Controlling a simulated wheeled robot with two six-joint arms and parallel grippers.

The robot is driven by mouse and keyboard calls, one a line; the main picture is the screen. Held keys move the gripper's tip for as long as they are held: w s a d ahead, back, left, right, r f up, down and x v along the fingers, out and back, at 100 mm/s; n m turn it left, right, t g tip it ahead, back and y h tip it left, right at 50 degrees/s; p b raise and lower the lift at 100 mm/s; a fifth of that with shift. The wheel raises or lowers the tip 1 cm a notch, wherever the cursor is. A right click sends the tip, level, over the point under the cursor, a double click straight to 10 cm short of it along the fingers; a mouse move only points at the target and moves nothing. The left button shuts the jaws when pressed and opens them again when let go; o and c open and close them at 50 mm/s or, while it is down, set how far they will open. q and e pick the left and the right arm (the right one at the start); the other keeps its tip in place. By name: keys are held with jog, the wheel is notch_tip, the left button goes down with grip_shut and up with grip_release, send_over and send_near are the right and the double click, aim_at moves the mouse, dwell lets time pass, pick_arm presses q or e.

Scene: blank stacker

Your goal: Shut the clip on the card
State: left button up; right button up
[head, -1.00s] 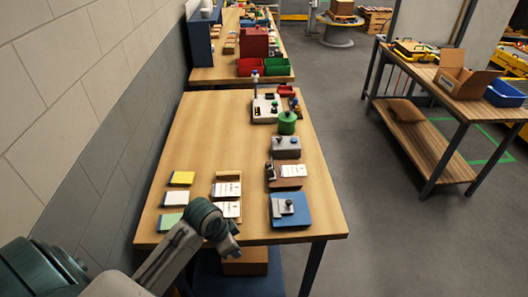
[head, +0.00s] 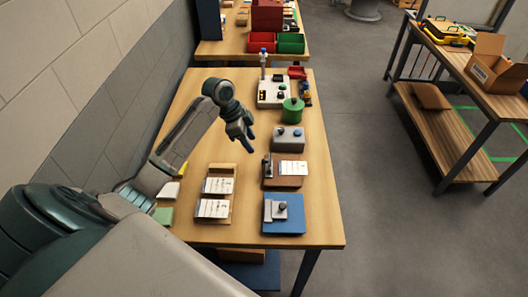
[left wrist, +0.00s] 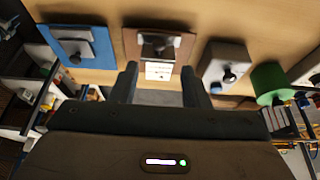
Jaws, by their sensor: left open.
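A white printed card (head: 293,168) lies on a brown board (head: 284,183) in the middle of the table, with a dark clip (head: 267,165) at the board's left end. The left wrist view shows the brown board (left wrist: 186,55), the clip (left wrist: 155,45) and the card (left wrist: 158,71) beyond my fingers. Whether the clip is open or shut is too small to tell. My left gripper (head: 247,142) is open and empty, above the table, left of and farther back than the clip. It also shows in the left wrist view (left wrist: 163,85). My right gripper is out of view.
A blue board (head: 285,214) lies in front of the brown board, and a grey box (head: 288,138) and green cylinder (head: 292,110) stand behind it. A wooden tray (head: 232,208) with cards lies to the left. The table's back left is clear.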

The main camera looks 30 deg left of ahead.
pick_arm(q)
jog(key=p+x, duration=0.1)
jog(key=x, duration=0.3)
jog(key=p+x, duration=0.2)
jog(key=x, duration=0.2)
jog(key=shift+w+d+f, duration=0.1)
jog(key=shift+w+f, duration=0.2)
jog(key=shift+f, duration=0.05)
jog(key=shift+s+d+f, duration=0.1)
jog(key=shift+s, duration=0.25)
jog(key=shift+w+f, duration=0.1)
jog(key=shift+w, duration=0.05)
jog(key=shift+c, duration=0.6)
jog(key=shift+w, duration=0.1)
jog(key=c, duration=0.7)
grip_shut()
